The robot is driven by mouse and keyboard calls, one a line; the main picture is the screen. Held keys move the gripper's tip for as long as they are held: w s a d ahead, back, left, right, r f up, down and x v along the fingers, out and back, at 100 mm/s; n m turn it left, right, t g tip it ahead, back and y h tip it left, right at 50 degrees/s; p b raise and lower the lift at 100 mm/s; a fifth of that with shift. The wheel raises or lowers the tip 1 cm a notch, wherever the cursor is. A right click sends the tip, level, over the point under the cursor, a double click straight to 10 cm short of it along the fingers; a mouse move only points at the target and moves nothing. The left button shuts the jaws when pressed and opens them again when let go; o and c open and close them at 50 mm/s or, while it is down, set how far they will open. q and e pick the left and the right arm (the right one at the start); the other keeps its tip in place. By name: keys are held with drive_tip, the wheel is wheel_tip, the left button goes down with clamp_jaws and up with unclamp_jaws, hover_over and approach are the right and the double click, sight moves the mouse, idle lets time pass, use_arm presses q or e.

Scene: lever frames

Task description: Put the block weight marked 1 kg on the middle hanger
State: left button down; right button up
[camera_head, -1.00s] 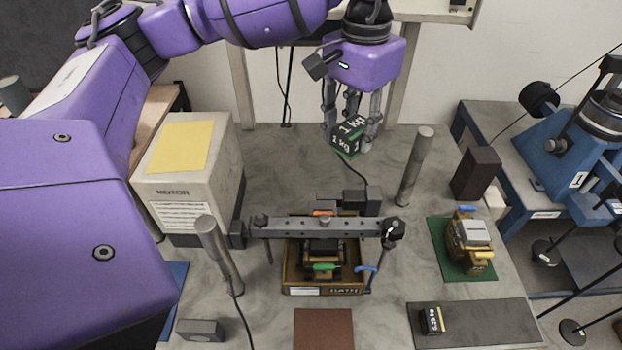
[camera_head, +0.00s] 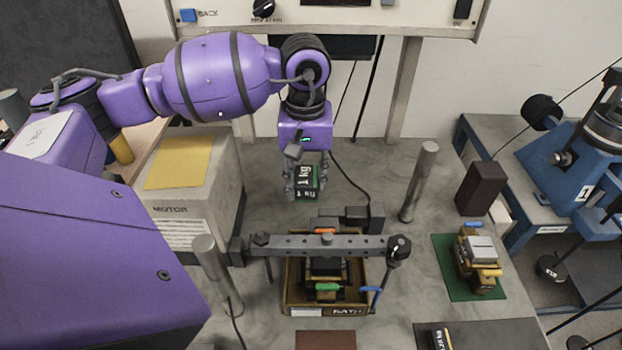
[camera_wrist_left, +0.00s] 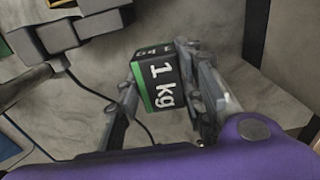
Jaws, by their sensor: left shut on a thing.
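A dark block (camera_head: 304,191) with a green stripe and white "1 kg" marking is held between the fingers of my left gripper (camera_head: 305,179). It also shows clearly in the left wrist view (camera_wrist_left: 163,86). The gripper is shut on it and holds it behind the grey lever beam (camera_head: 290,242) in the head view. The beam runs across the middle of the bench above an open brown box (camera_head: 335,310). A rod hangs near the beam's left end, and another with a blue handle (camera_head: 370,289) near its right end. I cannot clearly make out the middle hanger. My right gripper is not in view.
Grey posts stand at front left (camera_head: 217,270) and back right (camera_head: 418,182). A motor housing (camera_head: 190,208) stands at left. A small dark device (camera_head: 357,219) sits behind the beam. A green mat (camera_head: 447,262) with a yellow-and-grey item lies at right.

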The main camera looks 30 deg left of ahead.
sight(307, 189)
use_arm(q)
wheel_tip(307, 189, down, 2)
drive_tip(key=shift+w+f, duration=0.15)
drive_tip(key=shift+f, duration=0.6)
wheel_tip(307, 189, down, 2)
drive_tip(key=shift+f+p, duration=0.25)
drive_tip(key=shift+p, duration=0.1)
drive_tip(key=shift+f, duration=0.2)
drive_tip(key=c, duration=1.5)
unclamp_jaws()
drive_tip(key=shift+f, duration=0.1)
drive_tip(key=o, duration=0.3)
